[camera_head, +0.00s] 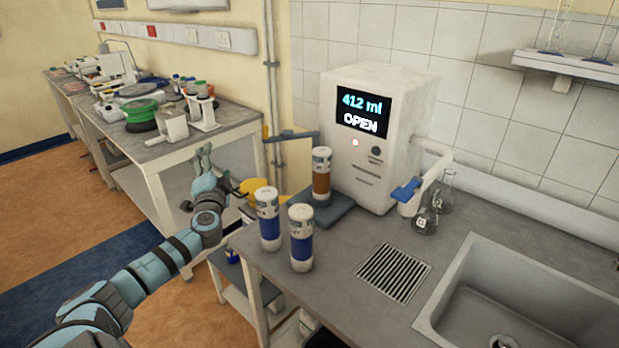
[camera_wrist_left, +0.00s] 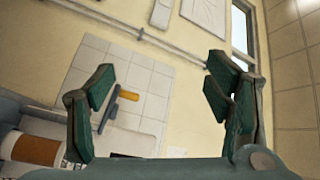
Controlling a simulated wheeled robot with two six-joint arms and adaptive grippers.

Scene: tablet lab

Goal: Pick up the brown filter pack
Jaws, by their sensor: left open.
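The brown filter pack (camera_head: 321,178) is a white cylinder with a brown band. It stands upright on a blue-grey plate in front of the white machine. In the left wrist view, a brown-banded cylinder (camera_wrist_left: 36,150) shows at the lower left, partly cut off and outside the jaws. My left gripper (camera_head: 216,166) is open and empty, left of the pack and apart from it, beyond the counter's left edge. Its two fingers (camera_wrist_left: 160,82) stand wide apart in the left wrist view. My right gripper is not in view.
Two blue-banded packs (camera_head: 268,222) (camera_head: 301,243) stand upright near the counter's left edge, in front of the brown one. The white machine (camera_head: 402,100) reads "412 ml OPEN". Flasks (camera_head: 426,215), a drain grille (camera_head: 393,272) and a sink (camera_head: 530,290) lie to the right.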

